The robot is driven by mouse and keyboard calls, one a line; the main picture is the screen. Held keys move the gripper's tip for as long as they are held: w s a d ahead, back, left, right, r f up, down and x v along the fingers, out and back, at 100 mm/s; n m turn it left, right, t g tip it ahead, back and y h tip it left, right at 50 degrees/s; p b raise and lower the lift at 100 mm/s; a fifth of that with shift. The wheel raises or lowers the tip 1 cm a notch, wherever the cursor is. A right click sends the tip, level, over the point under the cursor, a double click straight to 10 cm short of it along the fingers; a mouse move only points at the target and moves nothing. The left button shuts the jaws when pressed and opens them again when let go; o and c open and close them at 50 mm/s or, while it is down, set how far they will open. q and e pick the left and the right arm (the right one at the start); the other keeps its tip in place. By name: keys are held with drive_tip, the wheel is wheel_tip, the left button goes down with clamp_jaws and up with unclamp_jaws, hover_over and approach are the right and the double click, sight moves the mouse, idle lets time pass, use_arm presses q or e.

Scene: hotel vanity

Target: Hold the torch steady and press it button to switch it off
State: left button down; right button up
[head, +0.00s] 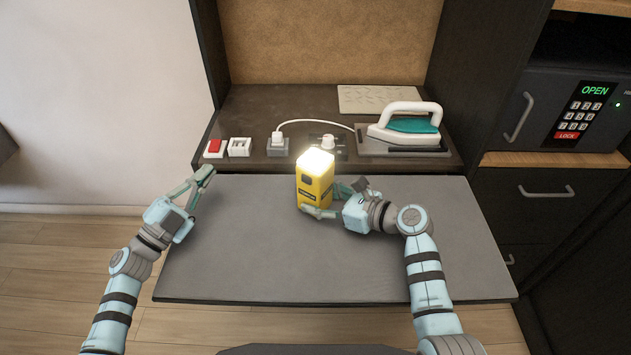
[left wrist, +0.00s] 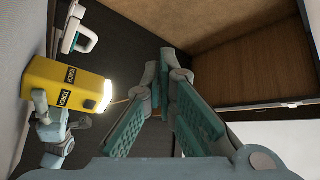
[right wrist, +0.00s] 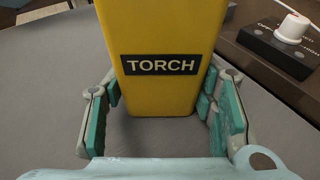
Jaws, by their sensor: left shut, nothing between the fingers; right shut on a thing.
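The yellow torch (head: 315,190) stands upright on the grey pull-out board, its top glowing bright. A dark button (head: 307,181) shows on its left-facing side, and the button also shows in the left wrist view (left wrist: 89,104). My right gripper (head: 332,201) is shut on the torch from the right. In the right wrist view its fingers lie on both sides of the torch body, with the TORCH label (right wrist: 161,65) between them. My left gripper (head: 207,176) is shut and empty, left of the torch and well apart from it.
Behind the board, a dark counter carries a red switch (head: 214,147), a white switch (head: 239,146), a plugged socket (head: 278,143), a dial box (head: 328,146) and an iron (head: 408,125). A safe (head: 570,110) stands at right. The board's left and front areas are clear.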

sight(307, 179)
use_arm(q)
drive_tip(key=s+d+m+g+h, duration=0.5)
drive_tip(key=s+d+g+h, duration=0.2)
drive_tip(key=s+d+g, duration=0.55)
drive_tip(key=w+d+g, duration=0.1)
drive_tip(key=w+d, duration=0.5)
drive_tip(key=w, duration=0.2)
drive_tip(key=shift+w, duration=0.4)
drive_tip(key=shift+g, duration=0.25)
drive_tip(key=shift+w+d, duration=0.15)
drive_tip(key=shift+w, duration=0.2)
drive_tip(key=shift+w+d, duration=0.1)
drive_tip(key=shift+w, duration=0.05)
drive_tip(key=shift+s+a+r, duration=0.1)
drive_tip(key=shift+s+a, duration=0.25)
drive_tip(key=shift+s, duration=0.2)
